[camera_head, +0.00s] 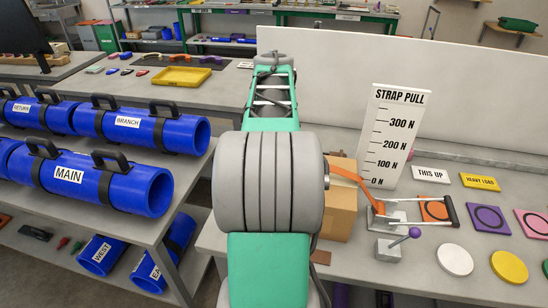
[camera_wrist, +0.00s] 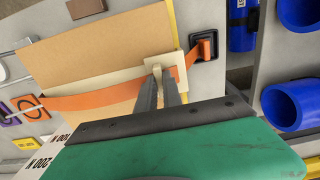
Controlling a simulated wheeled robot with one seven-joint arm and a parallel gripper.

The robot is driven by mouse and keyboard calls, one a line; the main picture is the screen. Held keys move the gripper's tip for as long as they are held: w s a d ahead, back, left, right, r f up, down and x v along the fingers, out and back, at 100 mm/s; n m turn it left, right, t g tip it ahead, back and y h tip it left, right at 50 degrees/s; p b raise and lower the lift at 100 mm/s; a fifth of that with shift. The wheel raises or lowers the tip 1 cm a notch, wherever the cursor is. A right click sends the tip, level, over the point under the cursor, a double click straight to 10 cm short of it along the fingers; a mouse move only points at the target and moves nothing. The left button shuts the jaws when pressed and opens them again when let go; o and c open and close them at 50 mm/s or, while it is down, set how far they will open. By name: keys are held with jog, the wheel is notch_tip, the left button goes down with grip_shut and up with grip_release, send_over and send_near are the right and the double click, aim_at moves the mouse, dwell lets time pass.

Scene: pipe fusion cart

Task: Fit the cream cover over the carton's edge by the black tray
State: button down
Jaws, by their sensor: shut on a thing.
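In the wrist view the tan carton (camera_wrist: 95,50) fills the upper left, with an orange strap (camera_wrist: 85,101) running across it. The cream cover (camera_wrist: 180,72) is a small pale plate at the carton's right edge, on the side of the black tray (camera_wrist: 204,46). My gripper (camera_wrist: 158,72) is shut on the cover's raised tab. The strap passes at the cover and its end lies at the black tray. I cannot tell whether the cover is seated on the edge. In the head view my arm hides the cover and much of the carton (camera_head: 341,205).
A STRAP PULL scale board (camera_head: 396,135) stands behind the carton. A lever device (camera_head: 395,245) with a purple knob is to its right, near an orange tile (camera_head: 434,211). Blue pipes (camera_head: 105,183) lie on the left rack. The front right bench holds coloured discs.

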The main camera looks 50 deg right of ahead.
jog(key=c, duration=1.4)
grip_release()
jog(key=shift+c, duration=0.2)
jog(key=shift+r+p, duration=2.15)
jog(key=shift+r, duration=0.4)
jog(key=shift+r, duration=0.1)
notch_tip(320, 180, up, 8)
jog(key=f, duration=0.1)
jog(key=w+a+f+n+t, duration=0.1)
jog(key=w+a+n, duration=0.2)
jog(key=a, duration=0.4)
jog(key=w+a+f+n, duration=0.2)
jog(key=w+a, duration=0.2)
jog(key=a, duration=0.3)
jog(key=s+a+f+n+t, duration=0.1)
jog(key=a+f+n, duration=0.3)
jog(key=a, duration=0.7)
jog(key=s+a+f+n+t, duration=0.1)
jog(key=s+a+f+n, duration=0.2)
jog(key=a+f, duration=0.4)
jog(key=a+n, duration=0.1)
jog(key=a, duration=0.3)
jog(key=shift+a+f+n+t, duration=0.15)
jog(key=shift+a+n+t, duration=0.15)
jog(key=shift+a, duration=0.05)
